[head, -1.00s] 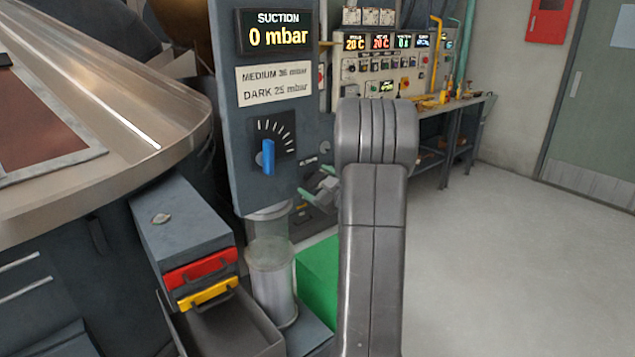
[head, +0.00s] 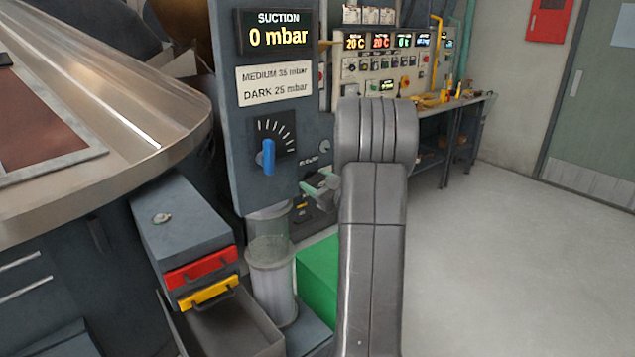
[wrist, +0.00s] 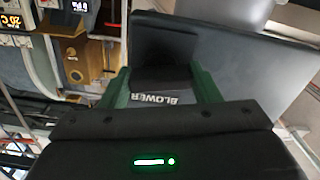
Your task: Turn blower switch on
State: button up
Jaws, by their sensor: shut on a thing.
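The blower switch (wrist: 163,72) is a dark block under the BLOWER label, which reads upside down in the wrist view. My gripper (wrist: 162,84) has one green finger on each side of it and is shut on it. In the head view my gripper (head: 313,187) is at the lower right edge of the grey suction panel (head: 225,120), partly behind my arm. The switch cannot be made out there. The suction display (head: 278,32) reads 0 mbar.
A blue dial pointer (head: 268,156) is on the panel, left of my gripper. A clear cylinder (head: 271,265) stands below. Red (head: 201,268) and yellow (head: 209,292) drawer fronts are at lower left. The floor at right is clear.

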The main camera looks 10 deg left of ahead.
jog(key=shift+m, duration=1.3)
jog(key=shift+p, duration=0.3)
jog(key=o, duration=1)
jog(key=b+v, duration=0.2)
jog(key=v, duration=1.1)
jog(key=shift+s+d+b, duration=0.25)
jog(key=shift+d+b, duration=0.05)
jog(key=shift+b, duration=0.05)
